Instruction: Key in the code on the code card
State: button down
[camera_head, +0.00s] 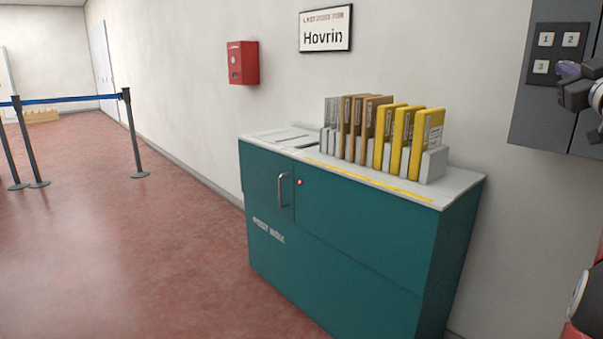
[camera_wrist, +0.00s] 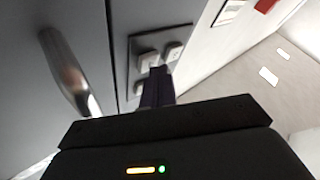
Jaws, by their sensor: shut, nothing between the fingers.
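A dark keypad plate (camera_head: 557,53) with pale square buttons is on a grey cabinet at the right edge of the head view. Buttons 1 (camera_head: 546,39), 2 (camera_head: 571,40) and 3 (camera_head: 541,66) are readable; the spot right of 3 is hidden behind my gripper (camera_head: 566,69). My gripper is shut and empty, its tips at the keypad's lower right. In the wrist view the shut fingers (camera_wrist: 157,84) reach among the keypad buttons (camera_wrist: 147,61). I cannot tell whether they touch one. I cannot make out a code card.
A metal handle (camera_wrist: 72,75) stands out from the cabinet beside the keypad. A framed Hovrin sign (camera_head: 325,29) and a red box (camera_head: 243,62) hang on the wall. Open floor (camera_head: 130,235) lies left.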

jog(key=shift+w+d+r, duration=0.15)
jog(key=shift+w+d, duration=0.05)
jog(key=shift+d, duration=0.05)
dwell(1.1)
jog(key=shift+w+a+f+b, duration=0.15)
jog(key=shift+a+f+b, duration=0.15)
jog(key=shift+f, duration=0.45)
jog(key=shift+a, duration=0.1)
jog(key=shift+s+a+f+b, duration=0.15)
jog(key=shift+s+a+b, duration=0.15)
jog(key=shift+a, duration=0.25)
jog(key=shift+s+a+r+b, duration=0.15)
jog(key=shift+s+a+b, duration=0.05)
jog(key=shift+s+a, duration=0.7)
jog(key=shift+s+a+r+b, duration=0.15)
jog(key=shift+s+a+b, duration=0.05)
jog(key=shift+s+a, duration=0.6)
